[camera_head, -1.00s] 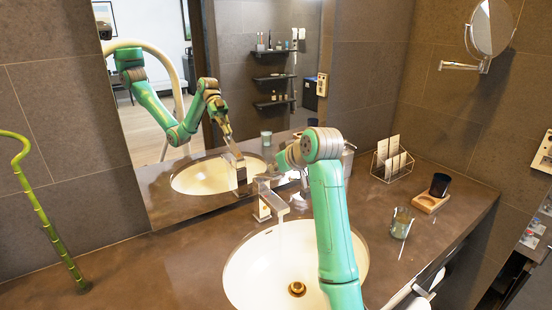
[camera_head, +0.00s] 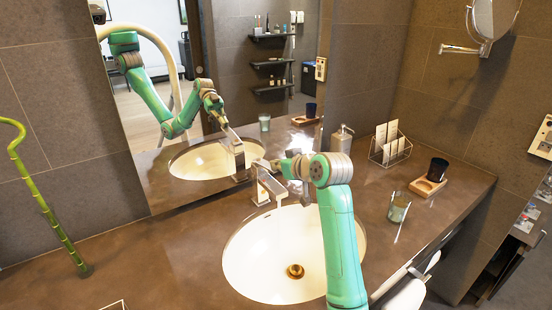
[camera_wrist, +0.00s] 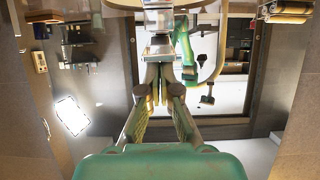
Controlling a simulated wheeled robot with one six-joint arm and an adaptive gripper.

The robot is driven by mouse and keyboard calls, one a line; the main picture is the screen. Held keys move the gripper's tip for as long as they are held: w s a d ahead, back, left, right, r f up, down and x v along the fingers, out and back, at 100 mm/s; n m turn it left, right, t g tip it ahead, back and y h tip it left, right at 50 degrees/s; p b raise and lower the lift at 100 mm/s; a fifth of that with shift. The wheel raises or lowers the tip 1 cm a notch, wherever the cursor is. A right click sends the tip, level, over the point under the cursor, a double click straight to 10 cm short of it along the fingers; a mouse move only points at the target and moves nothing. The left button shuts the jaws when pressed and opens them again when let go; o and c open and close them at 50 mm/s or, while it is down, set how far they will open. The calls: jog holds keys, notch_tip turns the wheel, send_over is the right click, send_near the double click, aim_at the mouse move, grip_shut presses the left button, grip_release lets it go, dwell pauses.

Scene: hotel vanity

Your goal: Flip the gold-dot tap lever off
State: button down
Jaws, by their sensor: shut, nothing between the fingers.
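The tap (camera_head: 262,192) is a square metal one at the back rim of the white basin (camera_head: 243,262), with its flat spout over the bowl. My gripper (camera_wrist: 157,70) is shut and empty in the wrist view, fingertips together close to the metal tap (camera_wrist: 159,46). I cannot tell whether they touch it. In the head view my gripper is small and partly hidden behind my arm, near the tap's top. The gold dot and the lever's exact angle are too small to make out. A faint pale streak shows below the spout.
The mirror (camera_head: 165,95) stands close behind the tap and reflects my arm. A soap dispenser (camera_head: 342,138), wire card rack (camera_head: 390,148), glass (camera_head: 398,207) and dark cup (camera_head: 437,170) on a wooden tray stand right. A bamboo stalk (camera_head: 50,215) stands left.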

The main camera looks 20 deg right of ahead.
jog(key=shift+s+d+f+t, duration=0.15)
jog(key=shift+s+f+t, duration=0.15)
jog(key=shift+f+t, duration=0.35)
jog(key=shift+s+f, duration=0.15)
jog(key=shift+f, duration=0.7)
